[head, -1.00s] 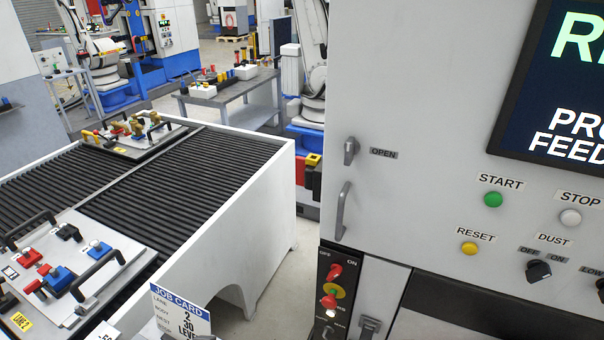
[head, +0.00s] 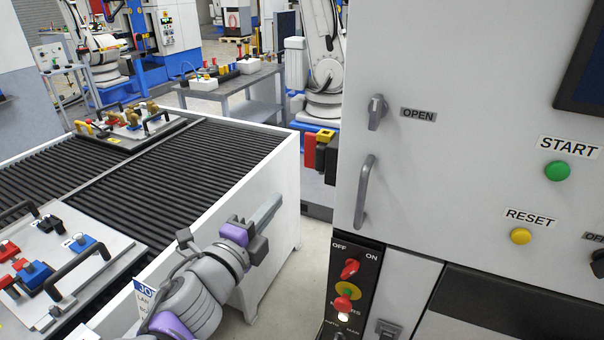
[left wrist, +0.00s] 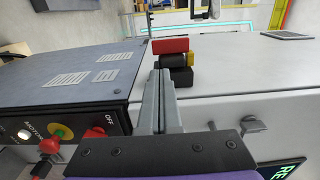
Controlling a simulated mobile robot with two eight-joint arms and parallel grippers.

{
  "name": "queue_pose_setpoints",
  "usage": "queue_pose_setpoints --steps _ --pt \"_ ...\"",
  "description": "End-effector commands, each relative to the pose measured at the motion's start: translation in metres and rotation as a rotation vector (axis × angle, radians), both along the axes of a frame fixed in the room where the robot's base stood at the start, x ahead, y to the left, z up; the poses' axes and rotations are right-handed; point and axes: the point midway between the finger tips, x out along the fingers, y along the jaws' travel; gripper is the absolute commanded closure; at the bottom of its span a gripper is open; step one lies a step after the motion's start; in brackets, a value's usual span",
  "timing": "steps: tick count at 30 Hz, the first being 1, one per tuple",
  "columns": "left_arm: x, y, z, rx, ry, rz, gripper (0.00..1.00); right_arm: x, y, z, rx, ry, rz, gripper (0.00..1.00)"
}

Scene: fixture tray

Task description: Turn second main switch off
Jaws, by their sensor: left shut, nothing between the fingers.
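A black switch panel (head: 362,260) is on the lower front of the grey machine. It has a red rotary knob (head: 350,268) between the labels OFF and ON. Which label the knob points to is too small to tell. Below it is a red push button (head: 343,303) on a yellow disc. In the left wrist view the red knob (left wrist: 103,121) is beside the word OFF, left of my fingers. My left gripper (head: 270,207) is shut and empty, to the left of the panel and apart from it. The fingers (left wrist: 160,95) also show in the left wrist view. My right gripper is not in view.
A white roller conveyor (head: 285,170) with trays of fittings stands at left. A handle (head: 364,192) and the OPEN latch (head: 376,112) stick out above the panel. Red, black and yellow blocks (head: 320,152) project at the machine's side. Floor shows between conveyor and machine.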

Motion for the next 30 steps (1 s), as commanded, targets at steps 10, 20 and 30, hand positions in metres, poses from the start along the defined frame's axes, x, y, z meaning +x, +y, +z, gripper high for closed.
queue_pose_setpoints --steps 10,20,30 --pt "0.045 -0.02 0.002 -0.001 -0.001 -0.003 1.0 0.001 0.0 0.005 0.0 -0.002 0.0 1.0" --pt "0.102 -0.042 0.002 -0.002 0.0 -0.001 1.0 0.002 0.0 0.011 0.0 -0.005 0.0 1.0" --pt "0.127 -0.053 0.001 -0.003 0.0 0.0 1.0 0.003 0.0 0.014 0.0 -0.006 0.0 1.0"
